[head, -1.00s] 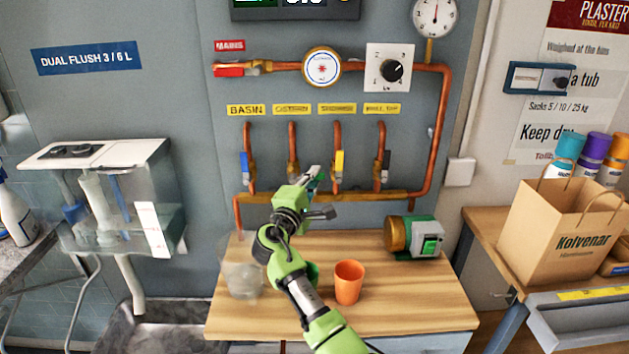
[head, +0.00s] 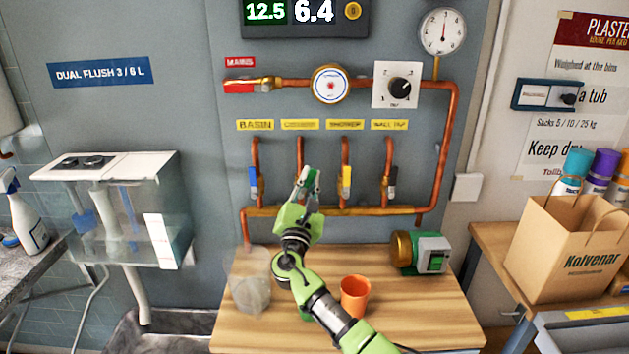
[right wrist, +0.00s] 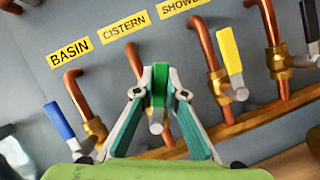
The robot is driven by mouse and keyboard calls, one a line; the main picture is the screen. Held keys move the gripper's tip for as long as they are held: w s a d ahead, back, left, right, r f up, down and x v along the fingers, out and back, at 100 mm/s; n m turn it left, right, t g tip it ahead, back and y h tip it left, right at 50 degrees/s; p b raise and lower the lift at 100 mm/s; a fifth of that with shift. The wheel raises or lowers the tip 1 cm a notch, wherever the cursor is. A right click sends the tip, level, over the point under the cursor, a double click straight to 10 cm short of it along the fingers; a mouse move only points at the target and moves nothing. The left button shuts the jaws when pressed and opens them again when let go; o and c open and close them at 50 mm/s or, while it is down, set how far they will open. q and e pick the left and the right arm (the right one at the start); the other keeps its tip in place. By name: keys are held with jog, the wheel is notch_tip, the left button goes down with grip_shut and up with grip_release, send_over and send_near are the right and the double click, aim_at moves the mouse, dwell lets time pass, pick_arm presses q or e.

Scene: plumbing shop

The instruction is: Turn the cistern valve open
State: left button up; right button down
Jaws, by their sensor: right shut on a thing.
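The cistern valve is the second from the left in the row, under the yellow CISTERN label (right wrist: 124,26). Its green lever (right wrist: 158,86) shows in the right wrist view between the fingers of my right gripper (right wrist: 160,98), which is shut on it. The lever stands roughly upright in that view. In the head view my right gripper (head: 309,180) covers most of this valve; its copper pipe (head: 300,152) shows above. My left gripper is not in view.
The blue-lever basin valve (head: 253,181) and yellow-lever shower valve (head: 346,180) flank it closely. Below, the wooden bench (head: 415,310) holds an orange cup (head: 355,295), a clear container (head: 250,285) and a green-and-grey device (head: 430,254).

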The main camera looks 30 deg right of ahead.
jog(key=n, duration=0.1)
jog(key=n+t+y, duration=0.1)
jog(key=a+n+p, duration=0.1)
jog(key=n, duration=0.1)
jog(key=shift+w+r+t+y, duration=0.3)
jog(key=shift+w+t, duration=0.05)
jog(key=shift+t, duration=0.05)
jog(key=shift+w+a+n+t+y, duration=0.1)
jog(key=shift+a+n+t+y, duration=0.1)
jog(key=shift+n, duration=0.4)
jog(key=shift+w+a+n+t+y, duration=0.1)
jog(key=shift+a+n+t+y, duration=0.1)
jog(key=shift+n, duration=0.4)
jog(key=c, duration=2)
grip_release()
jog(key=v, duration=1.2)
jog(key=shift+y, duration=0.3)
